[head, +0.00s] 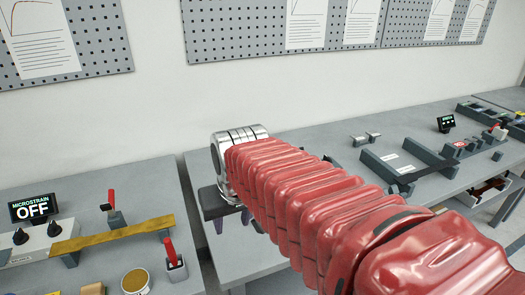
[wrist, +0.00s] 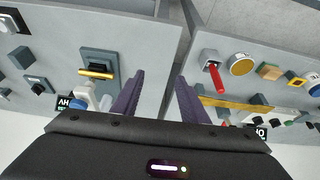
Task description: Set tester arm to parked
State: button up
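My gripper (wrist: 160,85) shows two purple fingers, spread apart with nothing between them. They are over the gap between the two grey benches. In the head view my gripper (head: 222,208) is partly hidden behind my red-sleeved arm. What looks like the tester stands left of the fingers in the wrist view, apart from them: a dark grey block (wrist: 98,60) with a gold bar (wrist: 96,74), and a white and blue body (wrist: 88,97) next to it. A small display (wrist: 64,103) with upside-down "HV" is beside it. I cannot tell the arm's setting. The tester is not visible in the head view.
The right bench holds a grey fixture (head: 410,162) and a small display (head: 446,123). A wall stands behind both.

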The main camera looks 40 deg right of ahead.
jog(key=w+d+r+m, duration=0.1)
jog(key=w+d+r, duration=0.3)
jog(key=d, duration=0.3)
jog(key=w+d+r+m+h, duration=0.1)
jog(key=w+d+r, duration=0.3)
jog(key=d, duration=0.4)
jog(key=w+d+r+m, duration=0.1)
jog(key=w+d+r, duration=0.2)
jog(key=w+d, duration=0.3)
jog(key=shift+d+r, duration=0.4)
jog(key=shift+d, duration=0.35)
jog(key=shift+w+f, duration=0.1)
jog(key=shift+f, duration=0.05)
jog(key=x, duration=1.3)
jog(key=shift+d+f, duration=0.3)
grip_shut()
